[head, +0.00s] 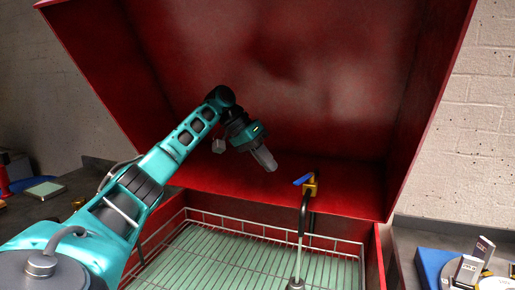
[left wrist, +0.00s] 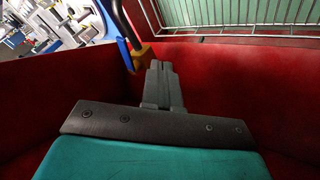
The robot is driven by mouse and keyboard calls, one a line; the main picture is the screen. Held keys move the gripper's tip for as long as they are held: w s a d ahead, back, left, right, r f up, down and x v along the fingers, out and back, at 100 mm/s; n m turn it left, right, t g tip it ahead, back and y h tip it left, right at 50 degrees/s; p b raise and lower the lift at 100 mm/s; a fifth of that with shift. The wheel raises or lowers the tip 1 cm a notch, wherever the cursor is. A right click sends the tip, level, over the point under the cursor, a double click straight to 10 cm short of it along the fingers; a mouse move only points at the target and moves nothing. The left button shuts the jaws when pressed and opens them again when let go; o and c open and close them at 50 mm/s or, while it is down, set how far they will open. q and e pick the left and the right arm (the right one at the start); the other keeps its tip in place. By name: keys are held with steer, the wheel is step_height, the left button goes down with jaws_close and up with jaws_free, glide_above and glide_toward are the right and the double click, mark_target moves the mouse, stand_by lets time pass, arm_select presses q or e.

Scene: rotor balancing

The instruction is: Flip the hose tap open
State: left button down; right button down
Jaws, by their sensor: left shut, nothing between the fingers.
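The hose tap is a brass block (head: 310,188) with a blue lever (head: 302,180), on top of a thin upright pipe in the red cabinet. My right gripper is out of view.
The red cabinet's open lid (head: 300,70) rises behind the arm. A wire basket (head: 335,243) over a green bottom lies below the tap. The grey bench at right (head: 420,243) holds a blue item and small boxes. A green pad (head: 45,189) lies at left.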

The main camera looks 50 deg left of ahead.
mark_target(304, 181)
arm_select(q)
steer(key=d, duration=0.1)
steer(key=w+d+f, duration=0.1)
steer(key=d, duration=0.1)
steer(key=d+f, duration=0.1)
steer(key=d, duration=0.1)
steer(key=shift+w, duration=0.25)
steer(key=shift+d, duration=0.1)
